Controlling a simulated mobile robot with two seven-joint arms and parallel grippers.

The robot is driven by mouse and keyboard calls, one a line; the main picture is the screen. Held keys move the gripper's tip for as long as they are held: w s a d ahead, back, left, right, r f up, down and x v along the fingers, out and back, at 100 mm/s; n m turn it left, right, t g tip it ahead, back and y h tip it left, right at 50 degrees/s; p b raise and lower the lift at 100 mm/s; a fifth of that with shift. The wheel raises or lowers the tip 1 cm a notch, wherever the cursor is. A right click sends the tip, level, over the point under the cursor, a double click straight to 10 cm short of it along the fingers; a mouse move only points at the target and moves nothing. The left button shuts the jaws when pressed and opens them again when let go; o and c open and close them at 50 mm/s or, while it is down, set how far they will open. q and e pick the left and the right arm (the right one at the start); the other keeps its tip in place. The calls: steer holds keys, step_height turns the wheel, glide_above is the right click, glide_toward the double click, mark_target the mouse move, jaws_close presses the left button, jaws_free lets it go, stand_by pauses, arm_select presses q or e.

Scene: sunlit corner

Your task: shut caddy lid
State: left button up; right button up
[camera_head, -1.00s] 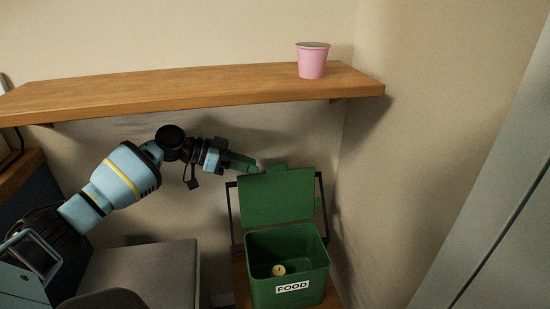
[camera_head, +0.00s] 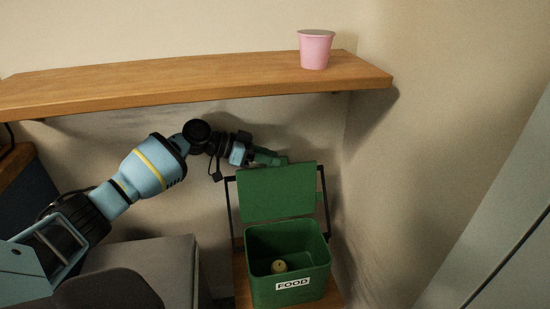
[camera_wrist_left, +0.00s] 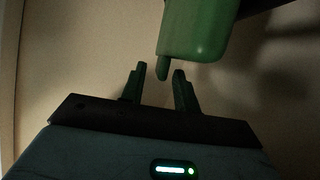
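The green caddy (camera_head: 308,260) with a FOOD label stands at lower middle right in the head view. Its lid (camera_head: 277,195) is open, standing up at the back of the bin. My left gripper (camera_head: 284,161) is at the lid's top edge. In the left wrist view its two fingers (camera_wrist_left: 157,84) are apart with nothing between them. A rounded corner of the lid (camera_wrist_left: 195,35) and a small tab (camera_wrist_left: 162,68) show just beyond the fingertips. I cannot tell whether they touch. My right gripper is not in view.
A small yellowish item (camera_head: 279,266) lies inside the caddy. A black handle frame (camera_head: 230,205) rises around the lid. A wooden shelf (camera_head: 190,85) with a pink cup (camera_head: 316,50) overhangs above my left arm. A wall is close on the right.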

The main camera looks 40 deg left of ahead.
arm_select(q)
steer(key=shift+x, duration=0.85)
jaws_close()
